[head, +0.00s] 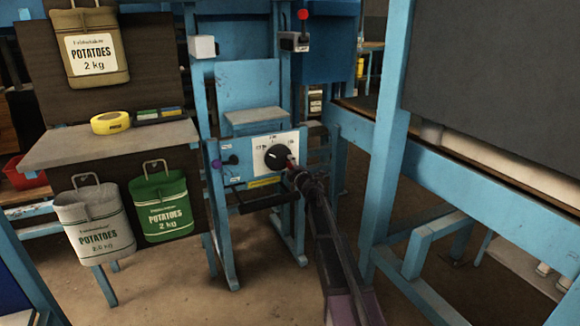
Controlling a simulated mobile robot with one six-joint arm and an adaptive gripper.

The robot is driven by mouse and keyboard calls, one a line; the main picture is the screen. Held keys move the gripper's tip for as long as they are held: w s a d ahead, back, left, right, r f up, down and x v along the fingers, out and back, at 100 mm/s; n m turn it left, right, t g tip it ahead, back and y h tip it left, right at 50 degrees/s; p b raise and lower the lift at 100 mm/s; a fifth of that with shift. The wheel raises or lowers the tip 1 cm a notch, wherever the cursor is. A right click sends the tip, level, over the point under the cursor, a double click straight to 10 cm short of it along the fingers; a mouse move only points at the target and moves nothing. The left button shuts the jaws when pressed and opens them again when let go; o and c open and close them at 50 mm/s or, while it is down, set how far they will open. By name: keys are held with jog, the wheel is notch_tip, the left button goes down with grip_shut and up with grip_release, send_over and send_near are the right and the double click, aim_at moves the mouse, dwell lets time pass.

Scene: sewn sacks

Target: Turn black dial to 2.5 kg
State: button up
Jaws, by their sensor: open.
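The black dial (277,157) sits on a white panel (262,143) on the front of the blue machine. The panel carries small markings around the dial, too small to read. My gripper (292,168) is at the lower right edge of the dial, with a reddish part near its tip. It is open. I cannot tell whether its fingers touch the dial or which marking the dial points to.
A purple knob (216,163) is left of the panel. A red-topped lever (302,16) stands above right. A blue post (386,140) stands right of my arm.

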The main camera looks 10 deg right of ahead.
jog(key=shift+a, duration=0.1)
dwell(0.3)
jog(key=shift+s+a+f+m+b, duration=0.1)
jog(key=shift+a+f+m+b, duration=0.15)
jog(key=shift+m, duration=0.75)
jog(key=shift+s+a+f+m+b, duration=0.15)
jog(key=shift+f+m, duration=0.1)
jog(key=shift+m, duration=0.75)
jog(key=shift+s+a+f+m, duration=0.15)
jog(key=shift+a+m, duration=0.2)
jog(key=shift+m, duration=0.75)
jog(key=shift+w+a+f+m, duration=0.1)
jog(key=shift+a+m, duration=0.2)
jog(key=shift+m, duration=0.8)
jog(key=v, duration=1.4)
jog(key=s+d+r+m+g+h+p, duration=0.3)
jog(key=r+p, duration=0.6)
jog(key=p, duration=0.3)
jog(key=s+d+r+m+g+h+p, duration=0.3)
jog(key=s+d+r+m+h+p, duration=0.2)
jog(key=p, duration=0.8)
notch_tip(320, 180, up, 4)
jog(key=s+m+h, duration=0.2)
jog(key=m, duration=0.1)
jog(key=shift+s+d+m+g+h+p, duration=0.2)
jog(key=shift+m+g+h+p, duration=0.1)
jog(key=shift+m+g, duration=0.1)
